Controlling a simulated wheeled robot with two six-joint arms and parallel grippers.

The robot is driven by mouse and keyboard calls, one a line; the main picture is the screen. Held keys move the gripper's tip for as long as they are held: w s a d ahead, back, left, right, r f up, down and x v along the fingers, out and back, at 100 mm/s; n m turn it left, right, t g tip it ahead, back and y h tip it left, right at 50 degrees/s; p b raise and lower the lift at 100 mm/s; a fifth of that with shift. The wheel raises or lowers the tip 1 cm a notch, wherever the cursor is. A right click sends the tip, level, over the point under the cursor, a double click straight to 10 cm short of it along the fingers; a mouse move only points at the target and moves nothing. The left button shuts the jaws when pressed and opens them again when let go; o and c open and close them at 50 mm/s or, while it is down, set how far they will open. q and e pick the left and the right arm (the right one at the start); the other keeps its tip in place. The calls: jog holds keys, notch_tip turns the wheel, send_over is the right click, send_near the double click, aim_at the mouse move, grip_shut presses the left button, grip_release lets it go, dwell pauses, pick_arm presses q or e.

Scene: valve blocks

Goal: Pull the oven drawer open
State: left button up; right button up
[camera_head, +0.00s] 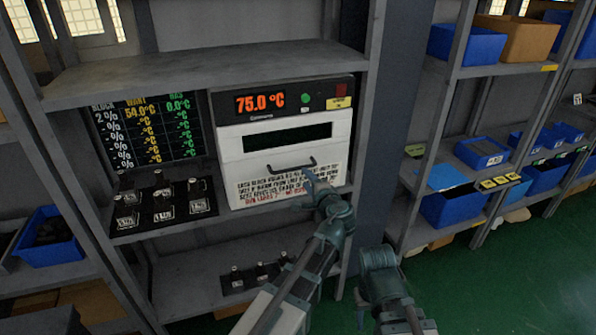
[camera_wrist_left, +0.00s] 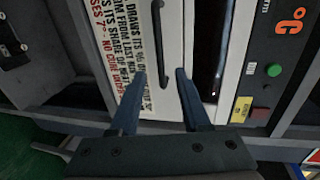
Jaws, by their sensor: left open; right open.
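The oven (camera_head: 283,140) is a white-fronted box with a dark window and a red 75.0 °C display. Its drawer front looks flush, with a thin dark bar handle (camera_head: 291,167) below the window. My right gripper (camera_head: 386,316) is open and empty, low and apart from the oven.
Black valve blocks (camera_head: 160,202) stand on the same shelf left of the oven. A dark readings board (camera_head: 150,130) stands behind them. A grey shelf post (camera_head: 372,90) rises right of the oven. More shelves with blue bins (camera_head: 453,207) stand at right, above green floor (camera_head: 500,280).

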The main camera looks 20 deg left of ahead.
aim_at(297, 169)
pick_arm(q)
jog(key=b+x, duration=0.1)
jog(key=x, duration=0.9)
jog(key=shift+b, duration=0.35)
jog(key=shift+c, duration=0.3)
grip_shut()
dwell(0.6)
